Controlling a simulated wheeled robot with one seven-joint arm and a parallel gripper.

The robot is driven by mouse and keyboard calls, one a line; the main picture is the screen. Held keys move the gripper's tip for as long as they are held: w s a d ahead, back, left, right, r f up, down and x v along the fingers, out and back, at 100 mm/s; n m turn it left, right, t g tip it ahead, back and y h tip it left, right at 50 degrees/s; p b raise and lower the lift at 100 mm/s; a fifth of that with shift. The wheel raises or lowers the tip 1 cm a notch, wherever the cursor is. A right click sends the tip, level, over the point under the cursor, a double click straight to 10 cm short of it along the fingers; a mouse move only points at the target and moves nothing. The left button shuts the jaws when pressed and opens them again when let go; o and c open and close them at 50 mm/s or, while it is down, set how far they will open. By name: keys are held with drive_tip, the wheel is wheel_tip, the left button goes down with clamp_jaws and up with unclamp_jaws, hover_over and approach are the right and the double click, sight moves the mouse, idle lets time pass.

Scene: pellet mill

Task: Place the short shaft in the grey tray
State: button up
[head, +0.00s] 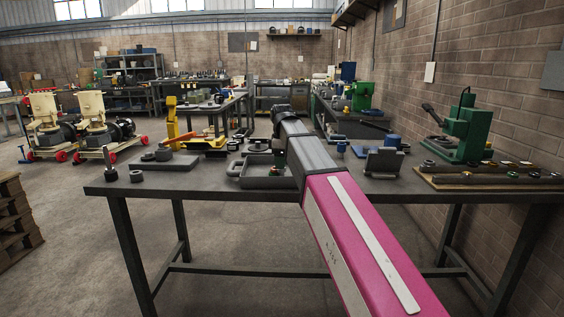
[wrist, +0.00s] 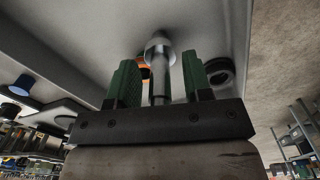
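In the wrist view, my gripper (wrist: 160,75) has two green fingers standing apart. A metal shaft (wrist: 160,85), taken as the short shaft, lies between them, lengthwise along the fingers. A gap shows on each side of it. Its wider collar reaches past the fingertips; its near end is hidden behind the gripper body. In the head view, the grey tray (head: 262,183) sits on the workbench near its middle, just left of my arm. Small parts stand in or behind it.
A flat grey plate (head: 170,164) and dark rings (head: 136,176) lie left of the tray. A grey stand (head: 383,162), a green press (head: 462,130) and a board with long shafts (head: 490,178) are on the right.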

wheel_tip(320, 180, up, 11)
drive_tip(key=shift+r, duration=0.65)
idle(0.4)
